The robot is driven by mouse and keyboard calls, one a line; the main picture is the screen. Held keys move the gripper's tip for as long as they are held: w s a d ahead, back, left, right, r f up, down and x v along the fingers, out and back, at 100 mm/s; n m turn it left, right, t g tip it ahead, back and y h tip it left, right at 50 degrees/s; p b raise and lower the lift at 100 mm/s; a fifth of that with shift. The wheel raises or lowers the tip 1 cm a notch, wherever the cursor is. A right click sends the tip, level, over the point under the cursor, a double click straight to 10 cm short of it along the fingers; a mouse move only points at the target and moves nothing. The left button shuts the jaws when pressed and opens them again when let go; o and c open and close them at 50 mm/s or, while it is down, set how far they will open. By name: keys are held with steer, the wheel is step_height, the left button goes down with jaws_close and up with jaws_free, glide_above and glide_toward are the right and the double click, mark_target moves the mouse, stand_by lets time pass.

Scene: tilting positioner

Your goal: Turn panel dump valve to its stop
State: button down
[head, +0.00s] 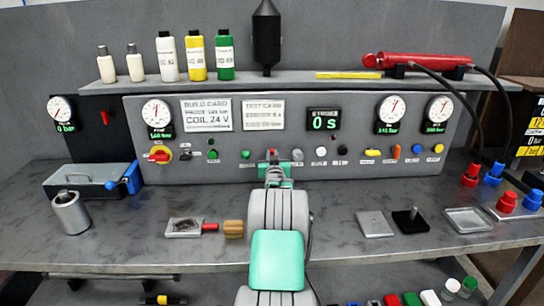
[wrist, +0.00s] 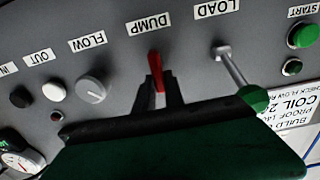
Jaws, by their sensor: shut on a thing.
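The red handle of the dump valve (wrist: 155,66) shows in the wrist view beside the DUMP label (wrist: 149,24). It runs nearly up and down the picture, slightly tilted. My gripper (wrist: 160,92) has its two dark fingers on either side of the handle, shut on it. In the head view my gripper (head: 275,172) reaches the middle of the grey panel (head: 340,168), and a bit of the red handle (head: 272,152) shows just above it. The valve's pivot and stop are mostly hidden by my fingers.
Close beside the handle, the load lever (wrist: 234,72) with a green knob sticks out from the panel. On the other side sits the grey flow knob (wrist: 92,89). On the bench are a metal cup (head: 70,213) and a wooden-handled tool (head: 233,229).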

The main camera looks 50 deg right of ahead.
steer(key=shift+f+b, duration=0.1)
steer(key=shift+b, duration=0.4)
steer(key=m+b, duration=0.5)
steer(key=m, duration=0.1)
steer(key=s+f+m+b, duration=0.1)
steer(key=m+b, duration=0.5)
steer(key=d+m+b, duration=0.1)
steer(key=m+b, duration=0.4)
steer(key=shift+s+f+m+b, duration=0.15)
steer(key=shift+f+m+b, duration=0.05)
steer(key=shift+m+b, duration=0.2)
steer(key=c, duration=1.4)
jaws_free()
steer(key=shift+c, duration=0.2)
